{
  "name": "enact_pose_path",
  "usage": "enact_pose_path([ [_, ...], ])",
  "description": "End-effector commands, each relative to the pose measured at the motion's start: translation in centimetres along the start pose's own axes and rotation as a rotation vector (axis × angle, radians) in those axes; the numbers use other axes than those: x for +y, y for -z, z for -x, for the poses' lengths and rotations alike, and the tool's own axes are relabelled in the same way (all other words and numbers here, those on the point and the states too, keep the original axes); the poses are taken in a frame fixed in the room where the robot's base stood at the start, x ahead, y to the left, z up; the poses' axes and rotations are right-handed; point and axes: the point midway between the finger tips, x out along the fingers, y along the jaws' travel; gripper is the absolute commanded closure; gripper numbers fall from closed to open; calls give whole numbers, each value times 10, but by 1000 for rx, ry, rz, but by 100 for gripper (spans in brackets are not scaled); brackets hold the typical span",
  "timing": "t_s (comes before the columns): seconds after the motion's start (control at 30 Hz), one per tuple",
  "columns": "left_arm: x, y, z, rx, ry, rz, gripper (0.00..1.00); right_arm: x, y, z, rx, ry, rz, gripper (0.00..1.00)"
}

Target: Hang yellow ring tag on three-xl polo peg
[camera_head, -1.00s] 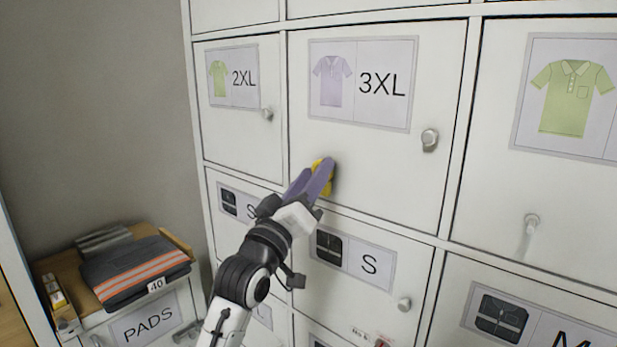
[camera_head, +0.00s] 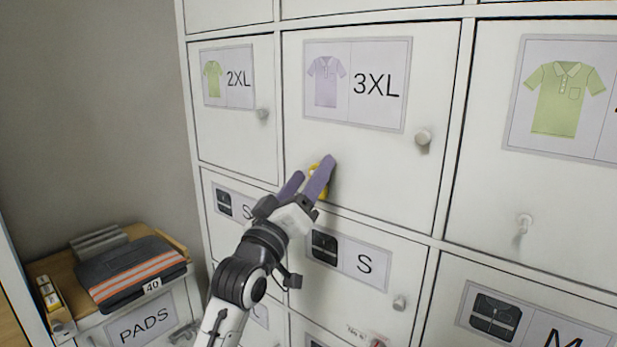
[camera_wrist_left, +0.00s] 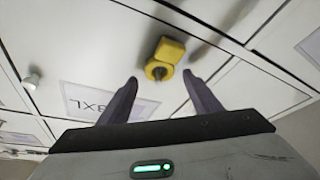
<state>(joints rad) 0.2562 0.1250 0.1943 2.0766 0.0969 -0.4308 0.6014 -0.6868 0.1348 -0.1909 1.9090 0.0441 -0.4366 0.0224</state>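The yellow ring tag (camera_head: 323,190) is mostly hidden behind a finger of my left gripper (camera_head: 315,165), before the lower left of the 3XL polo door. In the left wrist view the tag (camera_wrist_left: 168,52) shows between the spread fingertips of the left gripper (camera_wrist_left: 160,78). A gap shows on its left side; whether it touches the right finger I cannot tell. The three-xl polo peg (camera_head: 423,138) is a bare pale knob right of the tag and higher; it also shows in the left wrist view (camera_wrist_left: 32,78). My right gripper is not in view.
Similar pegs sit on neighbouring doors, such as the 2XL peg (camera_head: 262,113), the S peg (camera_head: 399,303) and the green polo peg (camera_head: 524,222). A PADS cabinet with folded dark clothing (camera_head: 130,272) stands at the lower left. The door face between tag and peg is clear.

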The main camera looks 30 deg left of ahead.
Motion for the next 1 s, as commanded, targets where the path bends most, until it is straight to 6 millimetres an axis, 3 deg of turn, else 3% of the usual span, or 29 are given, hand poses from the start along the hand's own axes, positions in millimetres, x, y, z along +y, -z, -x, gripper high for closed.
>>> enact_pose_path([
  [0.27, -1, -2, 12, -1, 1, 0, 42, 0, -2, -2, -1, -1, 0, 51],
  [0.7, -1, -2, 91, -2, 1, 0, 42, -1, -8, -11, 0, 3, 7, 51],
  [1.0, 0, 0, 103, 0, 0, 0, 42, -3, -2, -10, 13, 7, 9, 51],
])
